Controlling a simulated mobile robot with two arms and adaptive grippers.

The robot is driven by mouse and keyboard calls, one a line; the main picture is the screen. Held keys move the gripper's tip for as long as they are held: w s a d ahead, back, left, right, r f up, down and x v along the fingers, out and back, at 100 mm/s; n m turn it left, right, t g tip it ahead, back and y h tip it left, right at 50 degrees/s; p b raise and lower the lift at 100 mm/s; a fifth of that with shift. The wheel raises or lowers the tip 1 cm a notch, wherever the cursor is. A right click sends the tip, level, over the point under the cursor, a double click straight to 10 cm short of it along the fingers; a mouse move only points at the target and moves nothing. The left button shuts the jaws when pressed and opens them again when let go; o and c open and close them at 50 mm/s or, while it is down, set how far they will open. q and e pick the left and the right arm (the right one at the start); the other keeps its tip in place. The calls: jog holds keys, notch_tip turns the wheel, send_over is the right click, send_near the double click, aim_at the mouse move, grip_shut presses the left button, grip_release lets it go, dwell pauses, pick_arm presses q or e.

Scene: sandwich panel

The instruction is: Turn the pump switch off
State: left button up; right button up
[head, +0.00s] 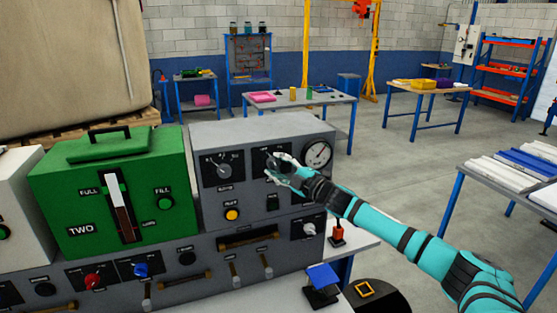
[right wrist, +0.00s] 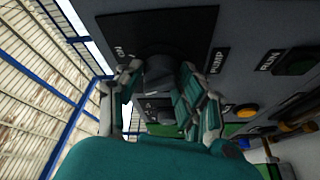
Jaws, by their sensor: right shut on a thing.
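The pump switch is a dark rotary knob on a black square plate on the grey control panel (head: 262,130). In the right wrist view the dark knob (right wrist: 160,74) sits in the middle of the black plate (right wrist: 180,25), beside the label "PUMP". My right gripper (head: 279,168) is at this plate in the head view and covers most of the knob. In the right wrist view its fingers lie on both sides of the knob, shut on it. The exact angle of the knob's pointer cannot be told. My left gripper is in neither view.
A similar dial (head: 224,170) is left of the switch, and a round gauge (head: 318,153) is close on its right. Below are a yellow button (head: 232,214) and a grey knob (head: 309,229). A green box (head: 115,190) stands at left. The floor to the right is open.

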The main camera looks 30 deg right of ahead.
jog(key=shift+n+g+p, duration=0.3)
jog(key=shift+n+p, duration=0.3)
jog(key=o, duration=1.1)
jog(key=shift+o, duration=0.2)
jog(key=shift+s, duration=0.1)
jog(key=s+d, duration=0.2)
jog(key=s, duration=0.9)
jog(key=shift+s+f, duration=0.15)
jog(key=shift+s, duration=0.15)
